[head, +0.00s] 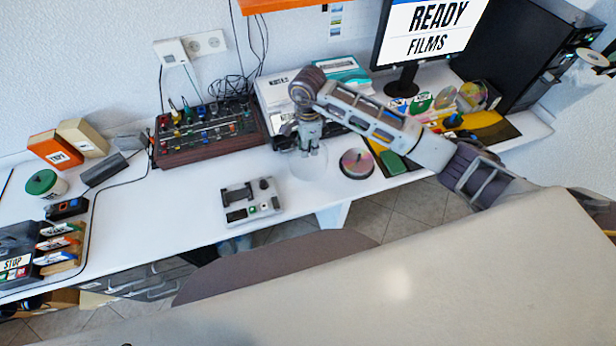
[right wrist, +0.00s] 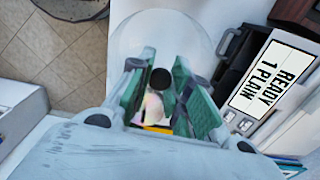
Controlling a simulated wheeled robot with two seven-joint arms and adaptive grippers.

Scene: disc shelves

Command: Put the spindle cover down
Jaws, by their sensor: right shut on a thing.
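The spindle cover (head: 311,167) is a clear, see-through dome below my right gripper (head: 309,151), near the front of the white table. In the right wrist view, the cover (right wrist: 150,32) spreads out beyond the green finger pads. My right gripper (right wrist: 160,88) is shut on the cover's dark knob (right wrist: 160,78). I cannot tell whether the cover's rim touches the table. An uncovered spindle of discs (head: 356,163) stands just right of the cover. My left gripper is not in view.
A grey device (head: 250,203) with buttons lies to the left, and a mixer (head: 208,133) stands behind it. The table's front edge is close to the cover.

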